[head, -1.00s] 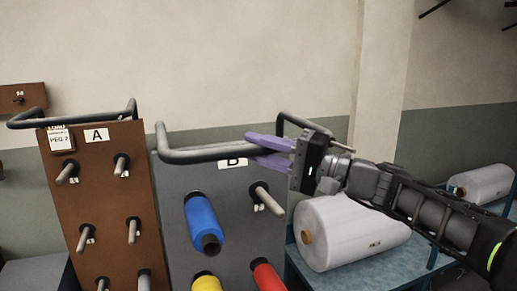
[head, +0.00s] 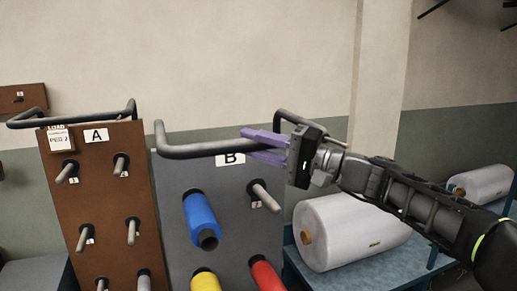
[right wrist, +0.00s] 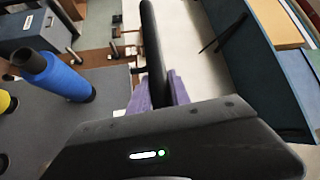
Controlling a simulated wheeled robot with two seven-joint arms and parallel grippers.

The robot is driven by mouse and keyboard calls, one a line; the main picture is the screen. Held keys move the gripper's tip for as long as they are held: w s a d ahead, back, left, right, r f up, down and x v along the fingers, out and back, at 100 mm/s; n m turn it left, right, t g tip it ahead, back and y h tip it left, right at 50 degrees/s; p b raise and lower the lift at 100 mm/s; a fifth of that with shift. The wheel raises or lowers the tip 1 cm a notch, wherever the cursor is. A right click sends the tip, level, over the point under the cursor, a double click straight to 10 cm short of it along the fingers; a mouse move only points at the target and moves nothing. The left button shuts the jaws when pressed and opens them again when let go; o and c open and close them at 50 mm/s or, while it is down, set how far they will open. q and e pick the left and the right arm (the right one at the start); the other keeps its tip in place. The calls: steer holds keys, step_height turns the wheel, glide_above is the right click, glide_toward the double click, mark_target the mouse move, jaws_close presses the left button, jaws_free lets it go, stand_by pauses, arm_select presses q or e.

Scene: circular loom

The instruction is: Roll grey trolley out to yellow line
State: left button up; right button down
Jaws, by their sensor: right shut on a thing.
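The grey trolley (head: 170,210) is a grey pegboard marked B, with a dark bar handle (head: 190,151) along its top. A blue spool (head: 202,220), a yellow spool (head: 206,283) and a red spool (head: 265,275) sit on its pegs. My right gripper (head: 262,147) has purple fingers and is shut on the handle near its right end. In the right wrist view the fingers (right wrist: 158,92) lie on both sides of the bar (right wrist: 154,45). My left gripper is not in view. The yellow line does not show.
A brown trolley (head: 105,190) marked A stands close on the left, with its own handle. A blue table (head: 285,272) with a large white roll (head: 350,232) is on the right. Another white roll (head: 483,183) lies farther right. A wall stands behind.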

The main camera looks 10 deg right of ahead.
steer(key=shift+w+a+f, duration=0.15)
steer(key=shift+w+f, duration=0.2)
steer(key=shift+w, duration=0.25)
steer(key=c, duration=1.2)
jaws_free()
steer(key=shift+s+r, duration=0.15)
steer(key=b+v, duration=0.2)
steer(key=v, duration=0.5)
steer(key=shift+s+d, duration=0.25)
steer(key=shift+d, duration=0.15)
